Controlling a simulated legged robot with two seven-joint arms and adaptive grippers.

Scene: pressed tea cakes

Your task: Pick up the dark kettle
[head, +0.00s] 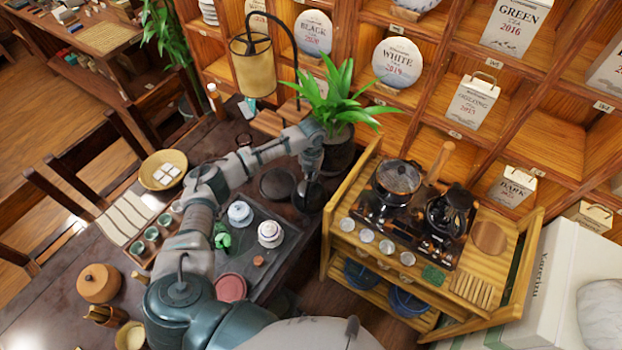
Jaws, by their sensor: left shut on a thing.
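My left gripper (308,178) reaches across the dark table to its back right part, pointing down. It is shut on a dark rounded thing (307,196), which looks like the dark kettle. The gripper covers much of it, so its handle and spout cannot be made out. I cannot tell whether it touches the table. My right gripper is not in view.
A round dark plate (278,184) lies just left of the gripper. A potted plant (338,150) stands close behind it. A tray (262,286) with jars is nearer. A wooden cart (478,240) with a pot (398,178) stands to the right.

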